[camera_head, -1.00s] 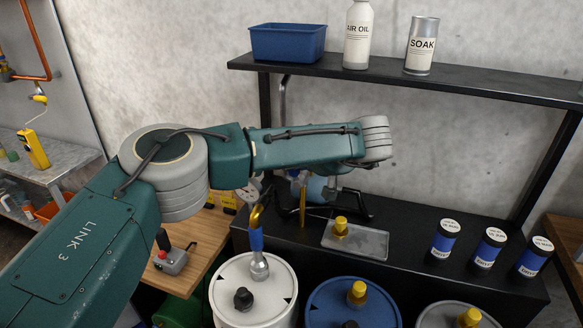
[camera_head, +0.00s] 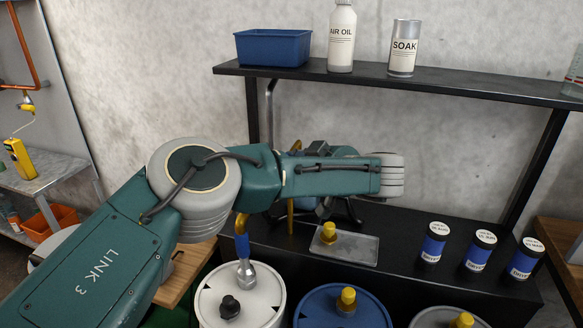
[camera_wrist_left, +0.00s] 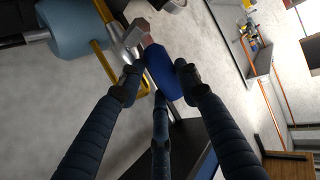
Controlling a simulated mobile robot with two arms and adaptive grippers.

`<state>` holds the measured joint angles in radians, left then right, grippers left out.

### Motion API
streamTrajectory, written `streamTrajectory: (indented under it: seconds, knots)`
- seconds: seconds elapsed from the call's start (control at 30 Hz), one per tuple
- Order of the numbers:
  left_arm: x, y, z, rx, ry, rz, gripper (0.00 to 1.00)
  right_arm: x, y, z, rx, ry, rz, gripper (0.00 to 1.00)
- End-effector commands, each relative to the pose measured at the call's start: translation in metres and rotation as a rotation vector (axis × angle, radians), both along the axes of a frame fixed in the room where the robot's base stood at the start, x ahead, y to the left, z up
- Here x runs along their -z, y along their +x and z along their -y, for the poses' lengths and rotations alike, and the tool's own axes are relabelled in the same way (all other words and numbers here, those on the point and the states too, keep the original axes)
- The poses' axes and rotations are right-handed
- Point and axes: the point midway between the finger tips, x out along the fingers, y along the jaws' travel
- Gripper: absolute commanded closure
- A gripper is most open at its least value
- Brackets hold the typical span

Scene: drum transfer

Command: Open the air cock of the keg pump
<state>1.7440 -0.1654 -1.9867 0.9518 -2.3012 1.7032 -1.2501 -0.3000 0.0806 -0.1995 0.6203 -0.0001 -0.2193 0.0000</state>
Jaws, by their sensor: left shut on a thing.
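In the left wrist view, my left gripper (camera_wrist_left: 160,78) has its three fingers closed around a blue handle (camera_wrist_left: 163,75), which looks like the lever of the air cock. A metal fitting (camera_wrist_left: 134,36) sits right beside the handle. The pale blue cylinder of the keg pump (camera_wrist_left: 75,28) and a yellow tube lie to its left. In the head view, my left arm reaches across the bench and hides the gripper, the handle and most of the pump. How far the cock is turned cannot be seen. My right gripper is out of view.
A metal coupling with a blue sleeve (camera_head: 243,247) stands on the white drum (camera_head: 265,302). A blue drum (camera_head: 318,312) is beside it. A small tray (camera_head: 360,250) with a yellow cap and several blue-banded cans (camera_head: 433,243) stand on the black bench. A shelf (camera_head: 450,88) runs above.

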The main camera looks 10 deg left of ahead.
Motion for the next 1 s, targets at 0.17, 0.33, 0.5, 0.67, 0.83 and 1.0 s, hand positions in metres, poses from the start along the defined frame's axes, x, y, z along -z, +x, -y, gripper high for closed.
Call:
streamTrajectory:
  seconds: [0.17, 0.33, 0.5, 0.67, 0.83, 1.0]
  knots:
    - [-0.001, 0.000, -0.001, 0.001, 0.010, -0.003, 0.48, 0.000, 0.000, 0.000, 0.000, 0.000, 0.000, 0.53]
    - [0.000, 0.000, -0.001, 0.000, 0.006, -0.003, 0.46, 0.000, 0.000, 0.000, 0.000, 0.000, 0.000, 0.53]
    - [0.000, -0.001, 0.001, 0.001, 0.003, -0.003, 0.46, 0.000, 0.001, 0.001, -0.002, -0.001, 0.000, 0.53]
    - [-0.008, -0.012, 0.014, 0.005, 0.002, -0.001, 0.46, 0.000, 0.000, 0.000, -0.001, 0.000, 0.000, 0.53]
    - [-0.021, -0.036, 0.038, 0.006, 0.004, -0.001, 0.46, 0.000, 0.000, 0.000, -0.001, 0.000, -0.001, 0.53]
    - [-0.034, -0.059, 0.061, 0.005, 0.006, 0.000, 0.46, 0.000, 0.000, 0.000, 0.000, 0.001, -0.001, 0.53]
